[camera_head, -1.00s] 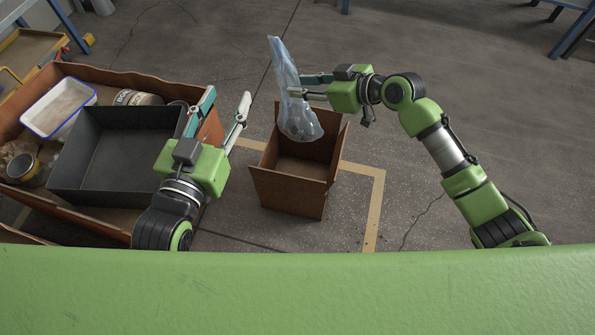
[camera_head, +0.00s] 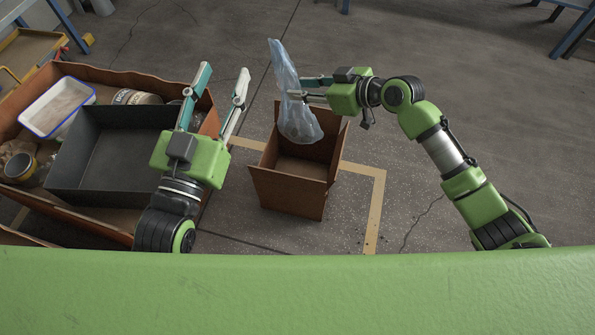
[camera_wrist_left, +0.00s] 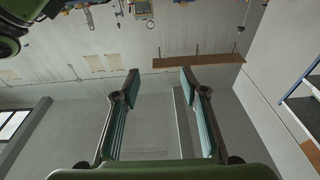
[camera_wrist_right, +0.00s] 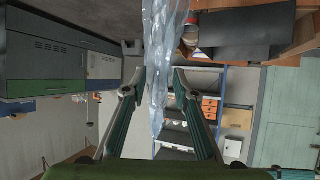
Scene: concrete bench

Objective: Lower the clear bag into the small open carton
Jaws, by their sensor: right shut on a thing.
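The clear bag (camera_head: 297,112) hangs from my right gripper (camera_head: 305,88), which is shut on its upper part. In the head view the bag's lower end overlaps the open top of the small brown carton (camera_head: 290,192); its exact height above or inside the carton cannot be told. The bag also shows between the fingers in the right wrist view (camera_wrist_right: 157,70). The carton stands upright and its visible inside looks empty. My left gripper (camera_head: 222,76) is open and empty, left of the carton; its spread fingers also show in the left wrist view (camera_wrist_left: 160,80).
A large brown box (camera_head: 98,213) at left holds a dark grey bin (camera_head: 100,190), a white tray with a blue rim (camera_head: 57,105) and several cans. Yellow tape (camera_head: 376,210) marks the floor around the carton. The floor behind the carton is clear.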

